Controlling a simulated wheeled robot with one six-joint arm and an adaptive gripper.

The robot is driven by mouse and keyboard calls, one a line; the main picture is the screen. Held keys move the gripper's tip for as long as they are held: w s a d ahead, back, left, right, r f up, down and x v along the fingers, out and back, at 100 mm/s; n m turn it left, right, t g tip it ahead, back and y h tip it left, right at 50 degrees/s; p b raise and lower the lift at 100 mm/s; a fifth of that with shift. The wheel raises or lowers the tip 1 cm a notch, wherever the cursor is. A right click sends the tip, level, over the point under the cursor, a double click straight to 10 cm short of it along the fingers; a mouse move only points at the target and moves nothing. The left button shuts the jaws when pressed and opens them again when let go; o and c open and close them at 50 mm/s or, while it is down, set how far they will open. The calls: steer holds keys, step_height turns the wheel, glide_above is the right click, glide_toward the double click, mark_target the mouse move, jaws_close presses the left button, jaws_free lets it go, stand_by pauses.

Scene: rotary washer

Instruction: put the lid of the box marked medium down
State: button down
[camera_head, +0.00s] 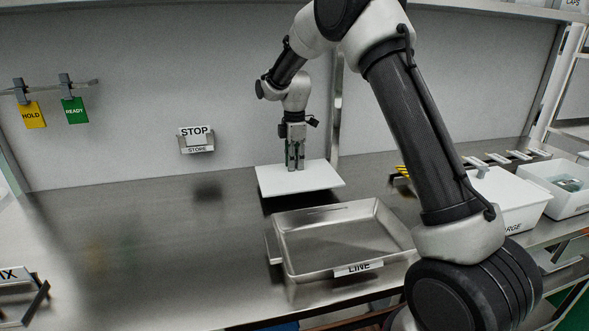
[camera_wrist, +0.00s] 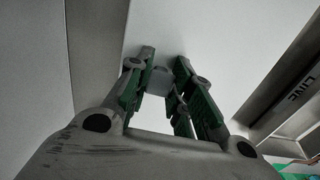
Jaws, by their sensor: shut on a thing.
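A flat white lid (camera_head: 320,180) is in the head view, held level a little above the steel counter, with a dark shadow under its front edge. My gripper (camera_head: 295,165) points straight down and is shut on the lid's knob. In the wrist view the fingers (camera_wrist: 160,85) close on a small pale knob (camera_wrist: 159,80), with the white lid (camera_wrist: 215,40) spread behind it.
A steel tray marked LINE (camera_head: 345,215) stands just in front of the lid. A white lidded box (camera_head: 505,195), its label partly hidden by my arm, and an open white bin (camera_head: 565,185) are at the right.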

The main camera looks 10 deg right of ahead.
steer(key=shift+f, duration=1.2)
steer(key=shift+f, duration=0.1)
steer(key=c, duration=1.3)
jaws_free()
